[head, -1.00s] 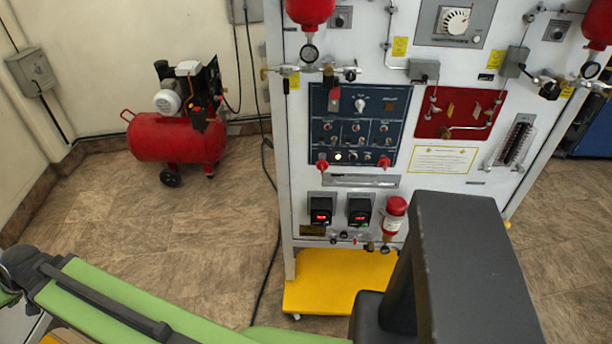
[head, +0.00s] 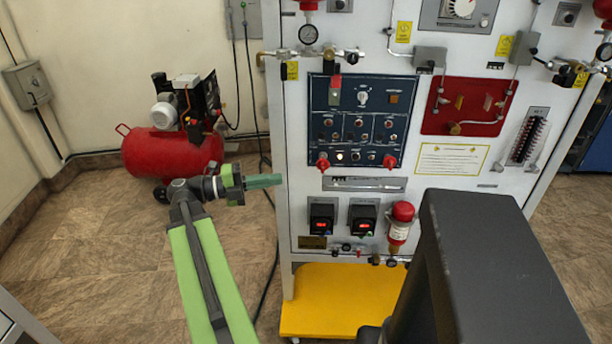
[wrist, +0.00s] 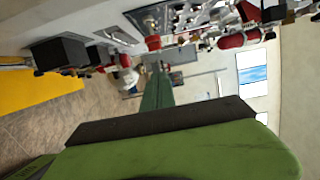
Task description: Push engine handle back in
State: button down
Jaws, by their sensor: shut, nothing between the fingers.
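Two red handles stick out at the bottom corners of the dark blue panel: a left one (head: 322,163) and a right one (head: 389,161). I cannot read which is the engine handle, or tell how far either one stands out. My gripper (head: 279,180) is shut and empty, its green fingers pointing right. In the head view it appears at the cabinet's left edge, left of and slightly below the left red handle, apart from it. In the wrist view the closed green fingers (wrist: 157,88) point towards the equipment, with nothing between them.
The white cabinet (head: 300,220) stands on a yellow base (head: 340,295). Two black switch boxes and a red-capped cylinder (head: 401,222) project below the blue panel (head: 345,98). A red compressor (head: 172,150) stands behind at left. The floor at left is clear.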

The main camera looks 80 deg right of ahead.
aim_at(321, 167)
jog(key=shift+s+a+f, duration=0.1)
jog(key=shift+s+a, duration=0.1)
jog(key=shift+a, duration=0.05)
jog(key=s+d, duration=0.2)
jog(key=s, duration=0.1)
jog(key=s+d, duration=0.2)
jog(key=s, duration=0.1)
jog(key=s+d, duration=0.2)
jog(key=shift+s+d, duration=0.4)
jog(key=shift+d, duration=0.4)
